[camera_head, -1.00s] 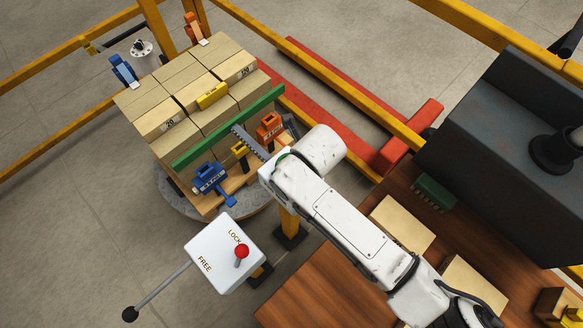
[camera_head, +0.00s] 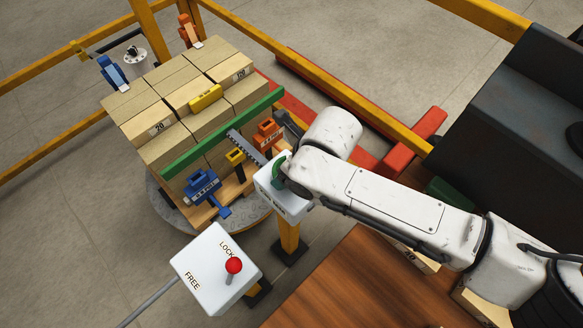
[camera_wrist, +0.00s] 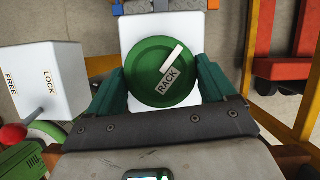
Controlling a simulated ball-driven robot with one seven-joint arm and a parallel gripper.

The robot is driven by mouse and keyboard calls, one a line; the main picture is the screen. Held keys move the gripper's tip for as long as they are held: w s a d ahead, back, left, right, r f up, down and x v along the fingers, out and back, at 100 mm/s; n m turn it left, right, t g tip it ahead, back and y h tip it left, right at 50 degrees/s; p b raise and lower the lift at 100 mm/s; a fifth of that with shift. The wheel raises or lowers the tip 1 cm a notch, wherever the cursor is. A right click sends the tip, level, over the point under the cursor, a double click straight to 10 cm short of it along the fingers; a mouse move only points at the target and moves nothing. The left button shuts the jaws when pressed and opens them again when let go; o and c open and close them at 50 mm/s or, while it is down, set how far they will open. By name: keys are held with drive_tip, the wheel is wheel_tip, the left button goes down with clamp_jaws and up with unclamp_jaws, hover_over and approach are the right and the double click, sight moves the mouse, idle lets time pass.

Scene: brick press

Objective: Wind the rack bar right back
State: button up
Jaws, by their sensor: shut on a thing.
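The round green knob marked RACK (camera_wrist: 152,62) sits on a white box (camera_head: 268,190), with a white pointer line towards its upper right in the wrist view. My gripper (camera_wrist: 162,74) is shut on the knob, one dark green finger on each side. In the head view the knob (camera_head: 279,168) is partly hidden by my arm. The dark toothed rack (camera_head: 246,146) runs from near the box to the long green bar (camera_head: 222,133). The bar lies along the near side of the stacked tan blocks (camera_head: 170,95); I cannot tell whether it touches them.
A white LOCK/FREE box (camera_head: 205,290) stands front left, its red-tipped lever (camera_head: 233,266) by LOCK. Blue (camera_head: 202,188) and orange (camera_head: 269,133) clamps flank the rack. Yellow rails (camera_head: 330,90) surround the stack. A wooden table (camera_head: 330,280) is at front right.

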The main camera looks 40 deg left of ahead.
drive_tip(key=o, duration=0.9)
drive_tip(key=b+v, duration=0.1)
drive_tip(key=v, duration=0.9)
drive_tip(key=shift+d+r, duration=0.2)
drive_tip(key=shift+r, duration=0.15)
